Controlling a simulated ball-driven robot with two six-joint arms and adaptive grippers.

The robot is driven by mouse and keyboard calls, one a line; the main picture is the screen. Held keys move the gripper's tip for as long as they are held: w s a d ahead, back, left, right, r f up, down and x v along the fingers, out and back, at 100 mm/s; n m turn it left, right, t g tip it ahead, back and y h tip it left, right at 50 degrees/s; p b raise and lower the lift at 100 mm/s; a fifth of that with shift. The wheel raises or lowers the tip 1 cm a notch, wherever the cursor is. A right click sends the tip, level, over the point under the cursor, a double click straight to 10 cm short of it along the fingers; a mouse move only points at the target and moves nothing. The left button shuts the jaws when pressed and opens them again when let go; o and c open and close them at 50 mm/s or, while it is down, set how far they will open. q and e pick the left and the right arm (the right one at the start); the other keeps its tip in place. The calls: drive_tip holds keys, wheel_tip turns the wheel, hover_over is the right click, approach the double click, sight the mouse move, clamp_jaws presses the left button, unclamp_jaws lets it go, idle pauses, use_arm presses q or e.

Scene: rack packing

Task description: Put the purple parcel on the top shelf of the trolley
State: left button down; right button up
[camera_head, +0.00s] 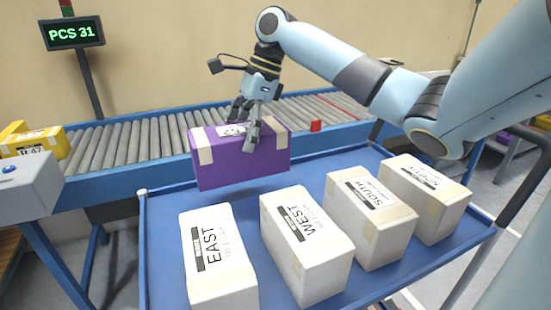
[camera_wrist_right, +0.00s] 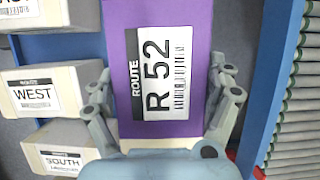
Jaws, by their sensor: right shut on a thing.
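The purple parcel (camera_head: 255,162) has beige tape strips and a white label. In the wrist view the parcel (camera_wrist_right: 118,70) shows a label reading ROUTE R 52. My right gripper (camera_head: 250,128) comes from above and is shut on the parcel, with its fingers on either side in the wrist view (camera_wrist_right: 163,105). The parcel is at the back edge of the blue trolley shelf (camera_head: 170,236), beside the conveyor. I cannot tell whether its base touches the shelf. My left gripper is not in view.
White boxes labelled EAST (camera_head: 222,270), WEST (camera_head: 318,262), SOUTH (camera_head: 385,238) and another (camera_head: 440,205) stand in a row on the shelf's front part. A PCS 31 display (camera_head: 72,33) stands at left.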

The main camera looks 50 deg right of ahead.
sight(263, 126)
wheel_tip(263, 126, down, 8)
drive_tip(key=shift+f+b, duration=0.15)
drive_tip(key=shift+b, duration=0.65)
drive_tip(key=o, duration=1.4)
drive_tip(key=shift+o, duration=0.2)
drive_tip(key=p+v, duration=0.2)
drive_tip(key=v, duration=1)
